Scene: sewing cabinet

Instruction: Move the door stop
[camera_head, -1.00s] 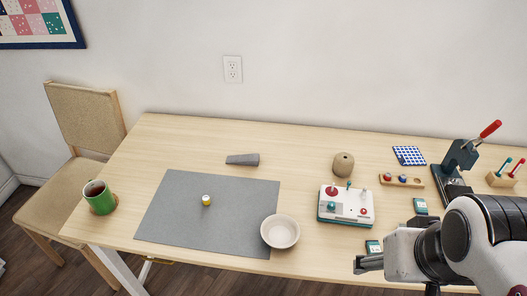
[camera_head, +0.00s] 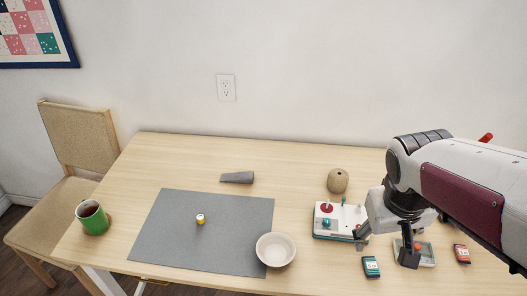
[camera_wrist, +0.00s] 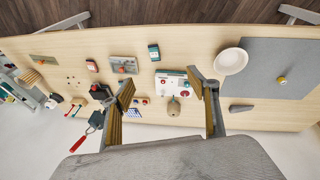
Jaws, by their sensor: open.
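The door stop (camera_head: 237,177) is a grey wedge lying on the table behind the grey mat. It also shows in the wrist view (camera_wrist: 241,107), to the right of my fingers. My gripper (camera_head: 386,244) is at the right side of the table, beside the white control box and well apart from the door stop. In the wrist view my gripper (camera_wrist: 162,82) has its two fingers wide apart, with nothing held between them.
A round tan object (camera_head: 338,180) and the white control box (camera_head: 330,219) stand right of the door stop. A green mug (camera_head: 94,218) is far left. Table around the door stop is clear.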

